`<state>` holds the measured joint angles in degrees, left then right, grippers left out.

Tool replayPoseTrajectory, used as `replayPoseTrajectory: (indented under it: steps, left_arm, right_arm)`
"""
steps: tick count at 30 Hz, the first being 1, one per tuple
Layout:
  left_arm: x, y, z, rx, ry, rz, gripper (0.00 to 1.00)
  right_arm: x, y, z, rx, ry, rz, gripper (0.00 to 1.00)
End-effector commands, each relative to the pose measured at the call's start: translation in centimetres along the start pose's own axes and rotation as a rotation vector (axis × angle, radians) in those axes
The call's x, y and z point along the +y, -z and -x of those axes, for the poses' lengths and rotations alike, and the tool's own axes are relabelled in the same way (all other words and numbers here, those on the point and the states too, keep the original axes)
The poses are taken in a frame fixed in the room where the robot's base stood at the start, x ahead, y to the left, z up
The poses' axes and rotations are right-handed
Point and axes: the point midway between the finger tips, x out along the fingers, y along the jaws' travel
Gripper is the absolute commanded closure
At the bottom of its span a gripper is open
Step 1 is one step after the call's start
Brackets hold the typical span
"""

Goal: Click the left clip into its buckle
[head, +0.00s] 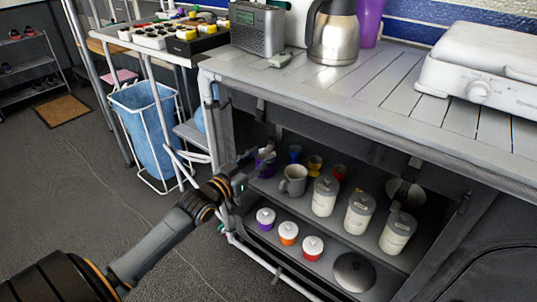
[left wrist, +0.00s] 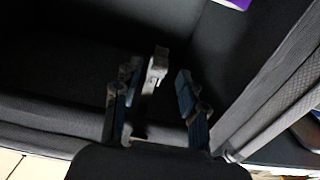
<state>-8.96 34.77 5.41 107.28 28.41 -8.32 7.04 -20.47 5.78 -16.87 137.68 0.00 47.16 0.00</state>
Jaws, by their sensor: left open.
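My left gripper (head: 262,160) is at the front left of the lower cabinet, below the counter edge. In the left wrist view its two fingers (left wrist: 156,90) stand apart. A pale, small clip-like piece (left wrist: 158,66) shows between and just beyond the fingertips, and I cannot tell whether either finger touches it. A dark strap piece (head: 260,108) hangs under the counter edge at the left, above my gripper. A similar piece (head: 414,166) hangs further right. I cannot make out which part is the buckle. My right gripper is not in view.
Mugs, small cups and white canisters (head: 325,196) stand on the open shelf beside my gripper. Lidded jars (head: 288,233) stand lower. A steel kettle (head: 334,35) and a radio (head: 257,28) are on the counter (head: 330,88). A blue bin (head: 150,130) stands left; the floor nearby is clear.

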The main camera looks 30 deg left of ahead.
Motion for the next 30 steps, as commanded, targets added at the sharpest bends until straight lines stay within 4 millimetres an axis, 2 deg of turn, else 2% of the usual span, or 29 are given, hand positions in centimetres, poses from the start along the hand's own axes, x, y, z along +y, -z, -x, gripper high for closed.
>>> replayPoseTrajectory:
  steps: [3,9,21,23,27,30]
  left_arm:
    - [0.0,-0.1,-1.9,0.004,0.000,0.000,0.58]
    - [0.0,-0.1,-3.9,0.001,0.001,0.000,0.58]
    - [0.0,0.0,-4.5,0.000,0.000,0.000,0.58]
    - [0.0,0.0,-4.5,0.000,0.000,0.000,0.69]
    - [0.0,0.0,-4.4,0.000,0.000,0.000,0.97]
    - [0.0,0.0,-4.4,0.000,0.000,0.000,1.00]
  right_arm:
    - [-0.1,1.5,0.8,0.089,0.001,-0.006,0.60]
    - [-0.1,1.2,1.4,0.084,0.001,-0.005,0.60]
    - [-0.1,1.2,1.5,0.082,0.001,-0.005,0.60]
    - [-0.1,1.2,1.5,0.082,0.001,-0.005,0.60]
    - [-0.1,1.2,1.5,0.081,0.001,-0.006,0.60]
    - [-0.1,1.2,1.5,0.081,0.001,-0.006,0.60]
